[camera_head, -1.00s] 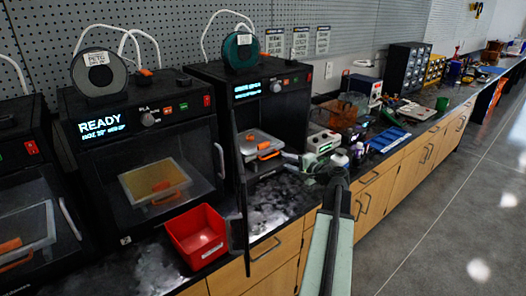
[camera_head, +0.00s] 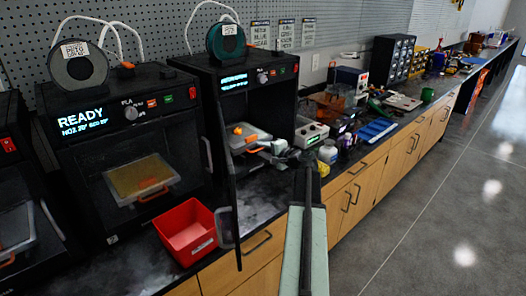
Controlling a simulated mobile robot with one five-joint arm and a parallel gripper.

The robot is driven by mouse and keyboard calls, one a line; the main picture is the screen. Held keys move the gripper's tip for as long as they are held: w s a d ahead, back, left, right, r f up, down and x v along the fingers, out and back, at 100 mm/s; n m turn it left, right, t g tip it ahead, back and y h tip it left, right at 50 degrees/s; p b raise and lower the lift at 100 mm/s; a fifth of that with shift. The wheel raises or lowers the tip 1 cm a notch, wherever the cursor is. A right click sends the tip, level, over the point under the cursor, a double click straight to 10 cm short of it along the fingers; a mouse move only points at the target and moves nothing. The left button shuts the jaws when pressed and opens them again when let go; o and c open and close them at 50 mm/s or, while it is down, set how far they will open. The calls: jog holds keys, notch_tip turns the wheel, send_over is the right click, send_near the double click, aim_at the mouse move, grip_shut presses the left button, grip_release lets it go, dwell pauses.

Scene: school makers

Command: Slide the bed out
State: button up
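The printer (camera_head: 270,109) in the middle has its door (camera_head: 227,190) swung open toward me. Its grey bed (camera_head: 262,133) sits inside the opening, with a small orange-yellow part (camera_head: 237,130) on top and an orange handle (camera_head: 254,150) at its front edge. My gripper (camera_head: 262,146) is at the bed's front right, close to the handle. The fingers are small here and overlap the handle area, so I cannot tell whether they touch it or are open or shut. My arm reaches in from the lower right, past the door's right side.
A red bin (camera_head: 187,232) stands on the black counter left of the open door. A closed printer (camera_head: 125,128) reading READY is behind it. A white bottle (camera_head: 327,152), a grey device (camera_head: 311,133) and blue trays (camera_head: 376,130) lie right of my arm. The floor at right is clear.

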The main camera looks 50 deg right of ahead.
grip_shut()
dwell(1.3)
